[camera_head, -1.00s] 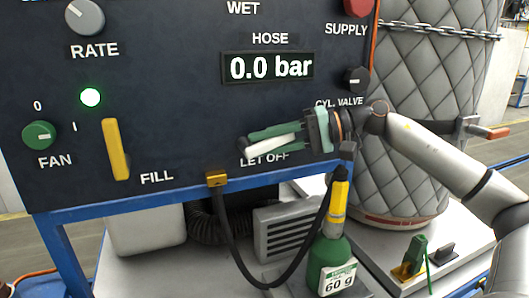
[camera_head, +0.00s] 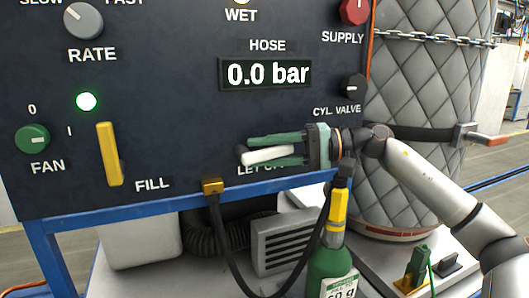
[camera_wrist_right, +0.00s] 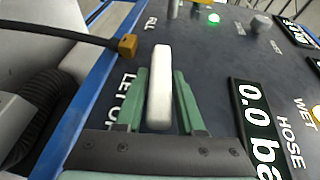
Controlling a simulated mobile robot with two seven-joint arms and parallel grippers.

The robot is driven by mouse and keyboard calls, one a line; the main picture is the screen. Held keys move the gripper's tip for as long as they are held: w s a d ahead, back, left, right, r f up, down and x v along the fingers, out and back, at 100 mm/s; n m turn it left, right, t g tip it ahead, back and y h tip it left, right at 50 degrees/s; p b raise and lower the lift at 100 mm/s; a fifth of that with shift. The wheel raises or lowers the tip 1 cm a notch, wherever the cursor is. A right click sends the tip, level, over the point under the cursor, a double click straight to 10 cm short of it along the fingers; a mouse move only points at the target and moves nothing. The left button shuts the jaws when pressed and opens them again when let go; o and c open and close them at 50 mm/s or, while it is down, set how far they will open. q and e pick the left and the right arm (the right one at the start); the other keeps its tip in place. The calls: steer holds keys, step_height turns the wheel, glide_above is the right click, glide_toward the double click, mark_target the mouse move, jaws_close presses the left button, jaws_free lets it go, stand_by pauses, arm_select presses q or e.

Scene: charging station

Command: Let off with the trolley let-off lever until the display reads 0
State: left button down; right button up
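The hose display (camera_head: 266,73) on the dark panel reads 0.0 bar. The white let-off lever (camera_head: 268,155) sticks out above the partly covered LET OFF label. My right gripper (camera_head: 272,151) is around the lever, one green finger above it and one below. In the right wrist view the lever (camera_wrist_right: 160,88) lies between the two green fingers (camera_wrist_right: 162,100), with a narrow gap on the left finger's side; the fingers look open rather than clamped. My left gripper is out of view.
A yellow fill lever (camera_head: 110,154), a green fan knob (camera_head: 32,139) and a cylinder valve knob (camera_head: 353,86) are on the panel. A black hose runs from a brass fitting (camera_head: 212,187) below it. A green bottle (camera_head: 332,265) stands below the gripper.

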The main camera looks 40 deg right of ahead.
mark_target(293, 151)
steer(key=shift+o, duration=1.3)
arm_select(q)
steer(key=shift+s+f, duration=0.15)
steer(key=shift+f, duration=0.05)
arm_select(e)
steer(key=b+v, duration=0.2)
steer(key=v, duration=0.1)
steer(key=b+v, duration=0.1)
steer(key=shift+s+d+f, duration=0.15)
steer(key=shift+s+d, duration=0.1)
steer(key=shift+d, duration=0.1)
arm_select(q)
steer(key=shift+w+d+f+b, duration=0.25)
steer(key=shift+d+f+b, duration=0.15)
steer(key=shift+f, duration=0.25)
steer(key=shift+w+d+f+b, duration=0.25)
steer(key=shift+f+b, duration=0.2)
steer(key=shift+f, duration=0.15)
arm_select(e)
steer(key=v, duration=0.7)
steer(key=shift+s+d+r, duration=0.2)
steer(key=shift+s, duration=0.05)
